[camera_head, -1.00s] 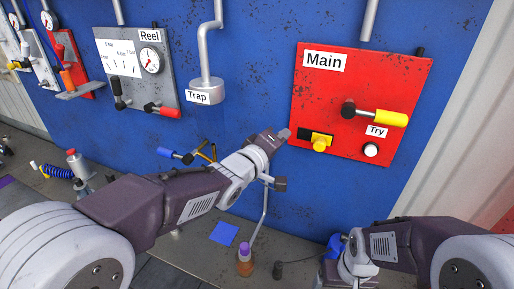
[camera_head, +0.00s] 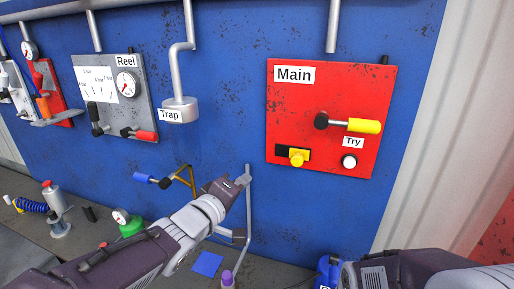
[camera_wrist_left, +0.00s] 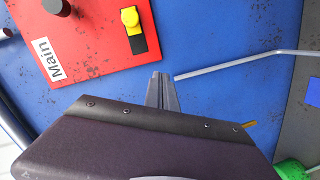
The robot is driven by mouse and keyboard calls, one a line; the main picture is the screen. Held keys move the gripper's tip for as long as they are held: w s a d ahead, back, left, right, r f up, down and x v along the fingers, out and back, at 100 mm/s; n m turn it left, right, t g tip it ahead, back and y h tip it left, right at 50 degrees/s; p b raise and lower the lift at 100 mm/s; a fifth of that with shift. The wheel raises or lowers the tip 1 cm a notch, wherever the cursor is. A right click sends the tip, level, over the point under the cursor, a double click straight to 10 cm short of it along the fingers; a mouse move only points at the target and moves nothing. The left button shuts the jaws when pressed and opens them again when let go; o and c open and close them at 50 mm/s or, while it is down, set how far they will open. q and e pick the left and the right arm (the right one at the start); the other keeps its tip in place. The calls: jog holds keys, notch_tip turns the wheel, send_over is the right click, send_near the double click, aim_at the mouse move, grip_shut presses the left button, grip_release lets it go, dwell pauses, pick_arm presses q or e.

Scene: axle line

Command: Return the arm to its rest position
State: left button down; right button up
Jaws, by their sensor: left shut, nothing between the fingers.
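My left arm comes in from the lower left in the head view. Its gripper (camera_head: 243,180) is in front of the blue wall, left of and below the red Main panel (camera_head: 284,130). The gripper is shut and empty; its closed fingers (camera_wrist_left: 162,92) also show in the left wrist view, beside the Main panel. My right arm shows only in part at the lower right of the head view, and its gripper fingers are not visible.
The Main panel has a yellow-handled valve (camera_head: 364,126), a yellow switch (camera_head: 296,157) and a white Try button (camera_head: 349,161). A thin grey rod (camera_head: 249,225) stands close by my left gripper. The Reel panel (camera_head: 112,100) and Trap pipe (camera_head: 180,108) are to the left. A blue square (camera_head: 207,264) lies below.

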pick_arm(q)
jog(key=s+a+f+g+y+b, duration=0.15)
jog(key=a+f, duration=0.25)
jog(key=f, duration=0.7)
jog(key=s+a+f+g+y+b, duration=0.1)
jog(key=a+f+g+y+b, duration=0.3)
jog(key=f, duration=0.6)
jog(key=s+a+f+g+y+b, duration=0.15)
jog(key=a+f, duration=0.35)
jog(key=f, duration=0.6)
pick_arm(e)
jog(key=f, duration=0.3)
jog(key=f+b, duration=0.1)
jog(key=f, duration=0.7)
jog(key=shift+w+a+f, duration=0.1)
jog(key=shift+w+a, duration=0.15)
jog(key=shift+a, duration=0.15)
jog(key=shift+s+d+r, duration=0.1)
jog(key=shift+r, duration=0.1)
jog(key=shift+s+r, duration=0.1)
pick_arm(q)
jog(key=s+a+f+m+g, duration=0.1)
jog(key=s+f+m+g, duration=0.5)
jog(key=s, duration=0.8)
notch_tip(320, 180, down, 2)
jog(key=shift+s+f+m+h, duration=0.2)
jog(key=shift+f+m+h, duration=0.1)
jog(key=shift+m, duration=0.7)
